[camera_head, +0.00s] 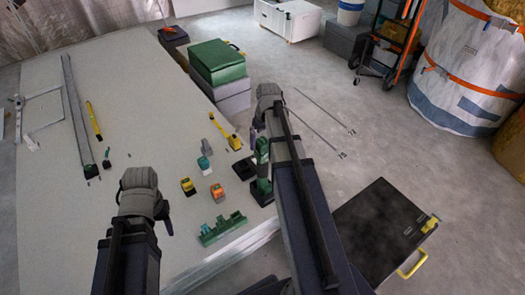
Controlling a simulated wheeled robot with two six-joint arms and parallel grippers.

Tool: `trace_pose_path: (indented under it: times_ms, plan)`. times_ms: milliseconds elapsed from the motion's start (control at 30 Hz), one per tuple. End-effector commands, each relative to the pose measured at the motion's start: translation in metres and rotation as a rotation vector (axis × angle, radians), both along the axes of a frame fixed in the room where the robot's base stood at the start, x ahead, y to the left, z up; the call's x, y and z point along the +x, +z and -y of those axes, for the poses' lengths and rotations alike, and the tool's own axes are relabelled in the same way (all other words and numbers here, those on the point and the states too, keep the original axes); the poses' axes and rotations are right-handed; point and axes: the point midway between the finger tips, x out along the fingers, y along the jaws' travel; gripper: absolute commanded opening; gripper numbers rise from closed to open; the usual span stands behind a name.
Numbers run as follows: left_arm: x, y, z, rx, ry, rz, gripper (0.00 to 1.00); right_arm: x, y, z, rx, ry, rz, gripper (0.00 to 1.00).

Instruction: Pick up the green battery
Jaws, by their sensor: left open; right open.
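Several small blocks stand on the pale panel table. One is a teal-green block with a pale base (204,164), which may be the green battery; the label is too small to tell. Near it are a yellow-and-black block (188,187) and an orange block (217,192). A green holder with slots (223,229) lies at the table's front edge. My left gripper (140,188) is over the table, left of the blocks, open and apart from them. My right gripper (268,100) is at the table's right edge, open; its fingertips are hard to make out.
A green-and-dark tool (262,152) stands beside my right arm, partly hidden. A yellow tool (227,134) and a black tray (244,168) are near. A green case (217,62) stands at the back. A black case (380,230) lies on the floor. The table's middle is clear.

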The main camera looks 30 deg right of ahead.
Motion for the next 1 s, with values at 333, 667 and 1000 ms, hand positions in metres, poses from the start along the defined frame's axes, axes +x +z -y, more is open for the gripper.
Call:
trace_pose_path:
  times_ms: [333, 667, 1000]
  plan:
    - [0.0, -0.031, 0.0, 0.0, 0.0, 0.0, 0.5, 0.003, -0.031, -0.001, 0.0, -0.001, 0.0, 0.97]
    - [0.0, -0.029, 0.0, 0.0, 0.0, 0.0, 0.5, 0.003, -0.029, -0.001, 0.0, -0.001, 0.0, 0.78]
    - [0.0, -0.029, 0.0, 0.0, 0.0, 0.0, 0.5, 0.003, -0.029, -0.001, 0.0, -0.001, 0.0, 0.4]
